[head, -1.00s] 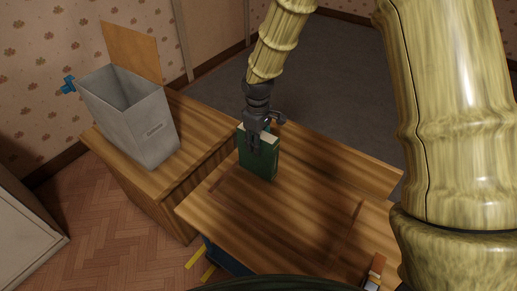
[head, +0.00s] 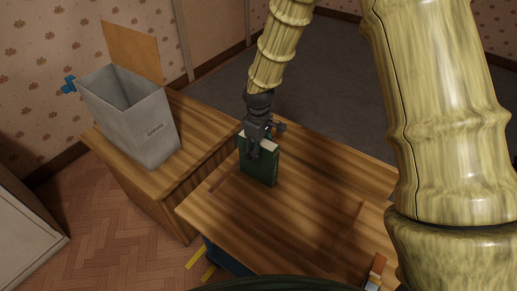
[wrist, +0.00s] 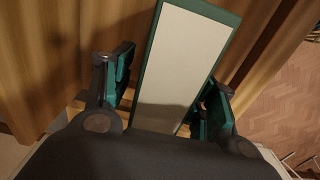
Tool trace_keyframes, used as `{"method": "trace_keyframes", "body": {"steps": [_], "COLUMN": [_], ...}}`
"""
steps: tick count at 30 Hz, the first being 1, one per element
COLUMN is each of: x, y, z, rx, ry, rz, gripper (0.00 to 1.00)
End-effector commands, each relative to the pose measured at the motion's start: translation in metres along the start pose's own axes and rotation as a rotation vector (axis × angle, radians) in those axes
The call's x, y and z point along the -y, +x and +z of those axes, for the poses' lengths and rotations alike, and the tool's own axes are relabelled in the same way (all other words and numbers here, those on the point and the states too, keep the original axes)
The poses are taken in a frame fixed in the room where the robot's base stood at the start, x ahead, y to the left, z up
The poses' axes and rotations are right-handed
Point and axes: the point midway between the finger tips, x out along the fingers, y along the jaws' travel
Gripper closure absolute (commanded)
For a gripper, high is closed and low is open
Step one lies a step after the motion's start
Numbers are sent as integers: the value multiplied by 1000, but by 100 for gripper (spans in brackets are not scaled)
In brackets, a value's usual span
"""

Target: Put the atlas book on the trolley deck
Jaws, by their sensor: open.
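A green book with pale page edges, which I take to be the atlas (head: 261,168), stands upright on a brown wooden top (head: 290,225) in the head view. My gripper (head: 260,152) is over its upper edge. In the wrist view the book (wrist: 184,65) rises between my two open fingers (wrist: 165,98), one on each side, with gaps visible beside it. The book's lower part is hidden in the wrist view. I cannot tell for sure whether this wooden top is the trolley deck.
A grey open bin (head: 135,120) stands on a wooden cabinet (head: 180,172) to the left, with a brown panel (head: 133,50) behind it. A small orange and white item (head: 375,272) lies at the top's near right. Much of the wooden top is bare.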

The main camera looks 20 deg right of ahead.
Motion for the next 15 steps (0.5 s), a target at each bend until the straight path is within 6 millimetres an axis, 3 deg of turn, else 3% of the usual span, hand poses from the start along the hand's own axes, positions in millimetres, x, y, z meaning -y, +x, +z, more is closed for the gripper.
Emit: {"method": "trace_keyframes", "body": {"steps": [8,15], "x": [0,-1], "y": [-12,-49], "z": [-1,0], "rx": [-2,-3], "ry": [0,1], "rz": [1,1], "gripper": [43,43]}}
